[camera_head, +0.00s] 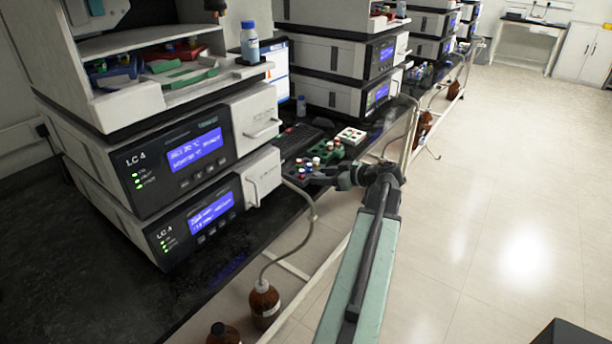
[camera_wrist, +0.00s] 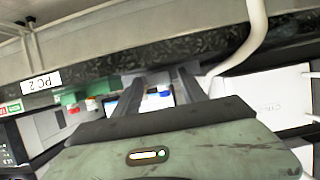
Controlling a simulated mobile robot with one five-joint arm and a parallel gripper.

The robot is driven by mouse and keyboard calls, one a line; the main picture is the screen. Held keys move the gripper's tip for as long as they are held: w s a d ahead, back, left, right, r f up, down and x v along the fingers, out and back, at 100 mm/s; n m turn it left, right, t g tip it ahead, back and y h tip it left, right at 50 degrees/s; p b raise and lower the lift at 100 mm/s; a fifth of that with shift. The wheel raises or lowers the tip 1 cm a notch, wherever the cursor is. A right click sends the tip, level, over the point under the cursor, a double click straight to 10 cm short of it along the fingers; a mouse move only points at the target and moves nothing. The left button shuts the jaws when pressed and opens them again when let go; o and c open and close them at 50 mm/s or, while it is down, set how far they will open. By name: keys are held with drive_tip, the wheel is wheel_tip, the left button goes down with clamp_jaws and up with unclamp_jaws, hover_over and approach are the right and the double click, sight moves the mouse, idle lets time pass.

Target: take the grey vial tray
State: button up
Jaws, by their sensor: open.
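The grey vial tray (camera_head: 297,177) is dark, holds several vials with red, blue and white caps, and sits near the bench's front edge in the head view. In the wrist view, vials with blue and white caps (camera_wrist: 161,98) show between my fingers; most of the tray there is hidden behind my gripper body. My gripper (camera_head: 319,175) is open, with its fingers at the tray's right side. In the wrist view my gripper (camera_wrist: 161,77) has its two fingers apart. I cannot tell whether they touch the tray.
A green vial tray (camera_head: 329,152) stands just behind, also visible in the wrist view (camera_wrist: 76,97). A white tray (camera_head: 352,135) is farther back. The LC 4 instruments (camera_head: 190,155) stand left. A tube (camera_head: 314,215) hangs at the bench's front edge.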

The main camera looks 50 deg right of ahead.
clamp_jaws()
wheel_tip(320, 180, up, 10)
drive_tip(key=p, duration=1)
